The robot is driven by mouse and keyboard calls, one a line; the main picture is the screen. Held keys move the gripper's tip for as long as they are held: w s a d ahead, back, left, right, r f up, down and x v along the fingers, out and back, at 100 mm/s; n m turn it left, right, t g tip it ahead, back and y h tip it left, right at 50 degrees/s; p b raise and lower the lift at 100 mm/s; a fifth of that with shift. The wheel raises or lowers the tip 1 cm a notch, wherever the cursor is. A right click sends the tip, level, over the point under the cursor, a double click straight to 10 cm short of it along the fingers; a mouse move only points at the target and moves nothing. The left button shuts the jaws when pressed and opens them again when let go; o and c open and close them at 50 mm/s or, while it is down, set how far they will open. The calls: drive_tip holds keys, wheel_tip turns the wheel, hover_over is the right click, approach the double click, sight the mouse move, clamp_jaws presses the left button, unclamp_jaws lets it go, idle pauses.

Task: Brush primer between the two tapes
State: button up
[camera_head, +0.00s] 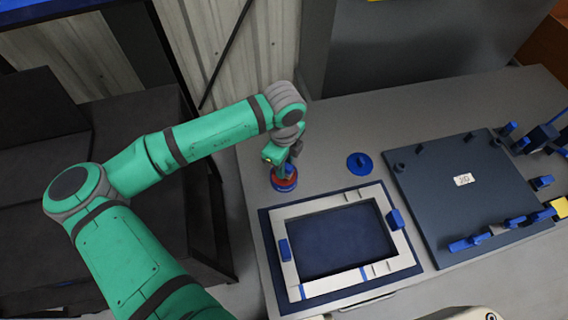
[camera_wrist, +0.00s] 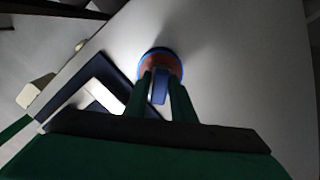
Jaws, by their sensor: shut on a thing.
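My gripper (camera_head: 281,160) is shut on a blue brush handle, which also shows between my fingers in the wrist view (camera_wrist: 159,88). It points down into or just over a round red and blue primer pot (camera_head: 284,182), also seen in the wrist view (camera_wrist: 162,55). The brush's bristles are hidden. A pale rectangular frame (camera_head: 320,206) lies on a dark blue mat (camera_head: 266,232). Two thin blue tapes cross its near rail, the left tape (camera_head: 302,292) by the corner and the right tape (camera_head: 363,273) further right.
Blue blocks (camera_head: 284,250) (camera_head: 395,219) sit on the frame's left and right sides. A blue round lid (camera_head: 360,163) lies behind the frame. A dark panel (camera_head: 465,195) with clamps and small tools fills the right. The grey bench (camera_head: 325,125) is clear behind the pot.

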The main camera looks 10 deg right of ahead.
drive_tip(key=shift+f, duration=0.45)
idle(1.1)
drive_tip(key=shift+r, duration=3.55)
